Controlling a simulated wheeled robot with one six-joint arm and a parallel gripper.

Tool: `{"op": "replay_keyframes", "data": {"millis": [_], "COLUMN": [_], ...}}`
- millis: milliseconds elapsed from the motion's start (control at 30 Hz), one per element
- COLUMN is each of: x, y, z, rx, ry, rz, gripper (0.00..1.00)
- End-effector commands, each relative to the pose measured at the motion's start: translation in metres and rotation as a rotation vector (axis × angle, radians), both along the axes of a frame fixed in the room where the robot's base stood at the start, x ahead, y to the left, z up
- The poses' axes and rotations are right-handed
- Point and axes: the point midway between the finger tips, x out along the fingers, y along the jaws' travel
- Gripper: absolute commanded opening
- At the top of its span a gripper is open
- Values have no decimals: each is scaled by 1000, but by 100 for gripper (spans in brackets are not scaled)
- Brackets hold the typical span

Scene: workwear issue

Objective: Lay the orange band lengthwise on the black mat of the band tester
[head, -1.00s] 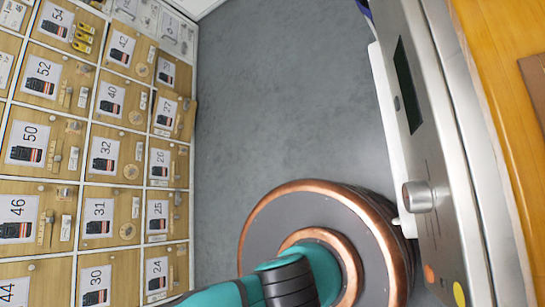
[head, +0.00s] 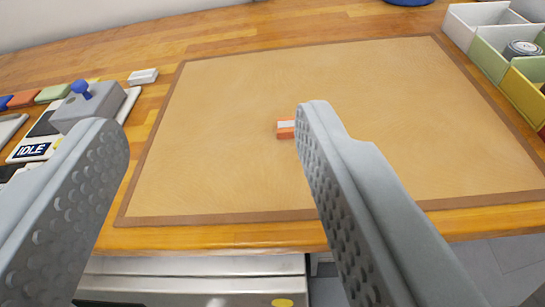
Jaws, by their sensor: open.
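A small orange band (head: 286,134) with a white stripe lies on the tan work mat, slightly right of the picture's middle. Its right end meets the edge of my right finger in the picture, so its full length may be hidden. My gripper (head: 210,120) is open and empty, its two grey dimpled fingers wide apart in front of the mat. The band tester (head: 88,108) stands at the left, a grey block with a blue knob and a display reading IDLE. A dark patch on it (head: 45,124) may be its black mat; my left finger hides part of the tester.
The tan work mat (head: 220,90) has a brown border and is otherwise clear. A small white block (head: 143,76) lies left of it. White, green and yellow bins (head: 488,60) stand at the right, one holding a round tin. The table's front edge is near.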

Motion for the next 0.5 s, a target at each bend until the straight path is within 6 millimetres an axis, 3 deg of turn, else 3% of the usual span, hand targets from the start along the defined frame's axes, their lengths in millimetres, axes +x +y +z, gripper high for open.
{"op": "replay_keyframes", "data": {"millis": [100, 500], "x": [28, 99], "y": [-12, -49], "z": [0, -10], "rx": [139, 616], "ry": [124, 512], "rz": [-57, -302], "gripper": [55, 55]}}
